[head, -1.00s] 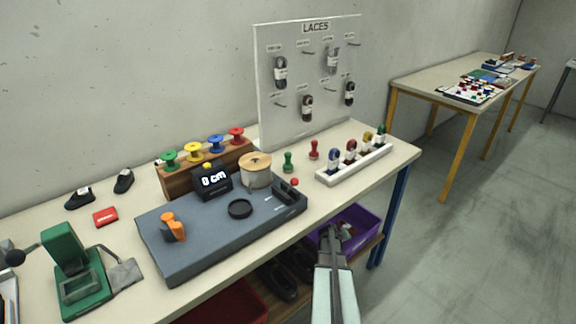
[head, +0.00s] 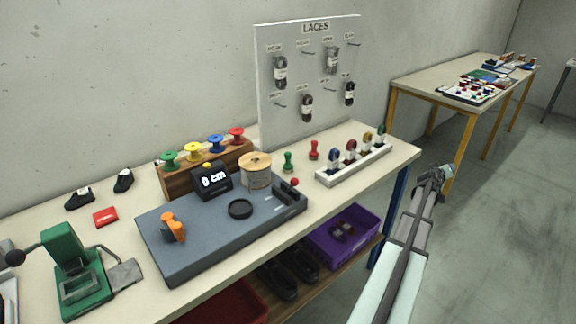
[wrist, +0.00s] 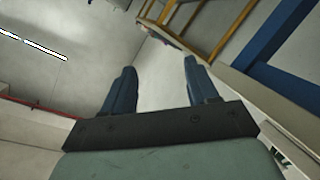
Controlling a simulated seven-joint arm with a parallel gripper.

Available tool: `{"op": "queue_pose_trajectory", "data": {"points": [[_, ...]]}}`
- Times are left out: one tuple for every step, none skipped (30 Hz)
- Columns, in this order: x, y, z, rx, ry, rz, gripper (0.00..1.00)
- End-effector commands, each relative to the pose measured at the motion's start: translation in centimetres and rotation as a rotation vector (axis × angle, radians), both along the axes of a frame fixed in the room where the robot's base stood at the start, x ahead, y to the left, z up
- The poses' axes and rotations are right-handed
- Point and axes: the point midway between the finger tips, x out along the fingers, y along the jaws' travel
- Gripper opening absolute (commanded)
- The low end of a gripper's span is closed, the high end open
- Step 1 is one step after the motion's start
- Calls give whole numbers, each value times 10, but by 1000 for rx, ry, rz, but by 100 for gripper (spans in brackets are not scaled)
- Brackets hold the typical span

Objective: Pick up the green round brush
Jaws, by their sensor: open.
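A small green knobbed piece with a round foot, which looks like the green round brush (head: 288,162), stands upright on the workbench (head: 345,201) in the head view. A similar red one (head: 314,150) stands just right of it. My gripper (head: 437,174) is off the bench's right end, over the floor, apart from the brush. In the wrist view its two blue fingers (wrist: 158,82) are spread with nothing between them. The brush does not show in the wrist view.
A white rack (head: 352,168) with several coloured upright pieces, one green, stands right of the brush. A laces board (head: 308,80) rises behind. A wooden-lidded pot (head: 256,170) and grey measuring base (head: 200,245) are left. A purple bin (head: 343,236) sits below.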

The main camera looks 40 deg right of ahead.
Motion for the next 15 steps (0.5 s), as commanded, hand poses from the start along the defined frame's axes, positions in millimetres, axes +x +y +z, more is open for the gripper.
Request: {"op": "queue_pose_trajectory", "data": {"points": [[7, 3, 18, -3, -15, -3, 58], [12, 6, 25, -1, -25, -5, 58], [20, 11, 37, 4, -40, -7, 58], [27, 16, 45, 10, -54, -8, 58], [35, 22, 53, 19, -66, -9, 58], [49, 31, 64, 33, -86, -6, 58], [59, 39, 71, 47, -102, -4, 58], [71, 49, 80, 63, -118, 0, 58], [88, 62, 89, 89, -141, 9, 58], [100, 73, 96, 109, -156, 16, 58], [113, 85, 102, 133, -171, 25, 58], [130, 101, 111, 163, -193, 39, 58], [143, 114, 117, 188, -206, 51, 58], [156, 127, 123, 214, -221, 65, 58], [172, 145, 129, 249, -235, 84, 58]]}}
